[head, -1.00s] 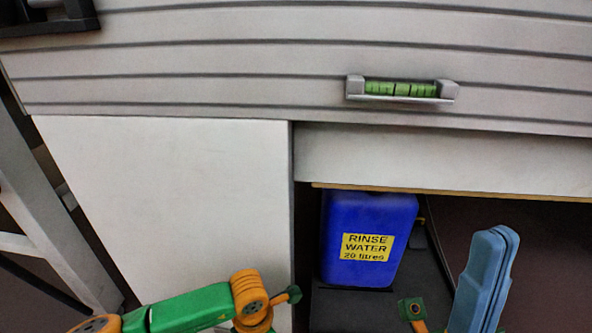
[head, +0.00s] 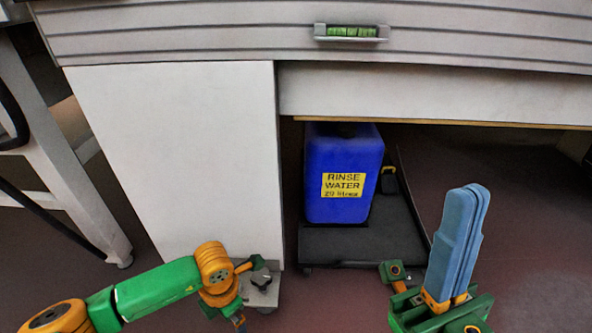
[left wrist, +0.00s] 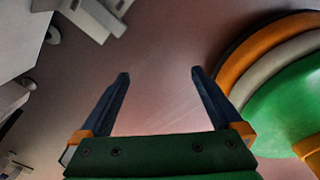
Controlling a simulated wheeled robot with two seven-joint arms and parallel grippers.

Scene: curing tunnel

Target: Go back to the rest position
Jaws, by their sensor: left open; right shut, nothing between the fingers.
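My right gripper (head: 475,192) stands upright at the lower right of the head view, its two blue fingers pressed together with nothing between them. My left arm, green and orange, comes in from the lower left of the head view; its gripper is mostly cut off by the bottom edge there. In the left wrist view my left gripper (left wrist: 160,73) is open, its two dark fingers apart over bare floor, with nothing between them.
A blue rinse water can (head: 343,207) stands on a dark low platform (head: 340,243) under the bench. A white cabinet panel (head: 175,150) is left of it. A spirit level (head: 350,32) lies on the ribbed surface above. Reddish floor (head: 530,220) is open at right.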

